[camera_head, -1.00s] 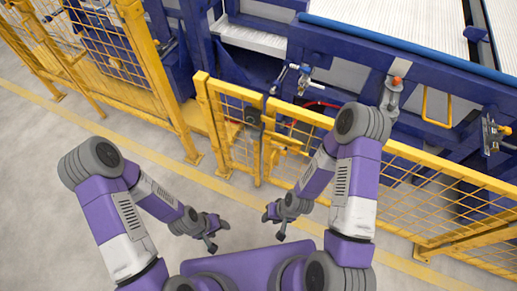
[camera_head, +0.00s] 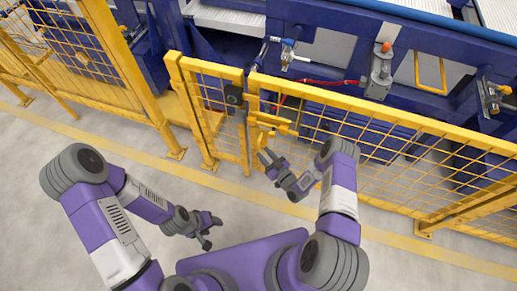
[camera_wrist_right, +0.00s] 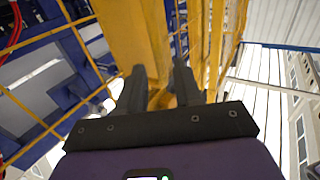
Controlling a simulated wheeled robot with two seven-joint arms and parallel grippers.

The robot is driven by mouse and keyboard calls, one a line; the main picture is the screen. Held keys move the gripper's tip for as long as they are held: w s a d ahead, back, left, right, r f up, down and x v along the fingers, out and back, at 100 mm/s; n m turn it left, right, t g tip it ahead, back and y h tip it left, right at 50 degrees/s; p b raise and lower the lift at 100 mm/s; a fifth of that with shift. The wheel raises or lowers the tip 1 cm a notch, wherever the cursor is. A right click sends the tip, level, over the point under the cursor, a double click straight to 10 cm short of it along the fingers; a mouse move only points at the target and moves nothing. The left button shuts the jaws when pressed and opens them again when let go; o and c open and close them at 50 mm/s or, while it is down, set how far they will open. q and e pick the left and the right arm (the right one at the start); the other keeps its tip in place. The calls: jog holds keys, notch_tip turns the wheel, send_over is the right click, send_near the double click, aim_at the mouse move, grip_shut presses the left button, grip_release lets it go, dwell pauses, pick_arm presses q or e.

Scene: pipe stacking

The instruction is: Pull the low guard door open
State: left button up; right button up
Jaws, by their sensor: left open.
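The low guard door is a narrow yellow mesh panel (camera_head: 217,118) in the head view. It stands in line with the long low fence, apparently closed. A black box (camera_head: 233,96) sits at its right post. A yellow handle-like bracket (camera_head: 272,124) is just right of that post. My right gripper (camera_head: 266,158) is just below and in front of the bracket. In the right wrist view its two dark fingers (camera_wrist_right: 160,88) are apart, with yellow metal between or beyond them; contact cannot be told. My left gripper (camera_head: 213,230) is open and empty, low over the floor.
A long yellow mesh fence (camera_head: 390,150) runs right from the door. A taller yellow fence (camera_head: 85,60) stands at the left. Blue machinery (camera_head: 340,60) lies behind. The grey floor (camera_head: 95,135) in front of the door is clear.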

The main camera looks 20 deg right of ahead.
aim_at(259, 148)
jog(key=b+x, duration=0.1)
jog(key=x, duration=0.4)
grip_shut()
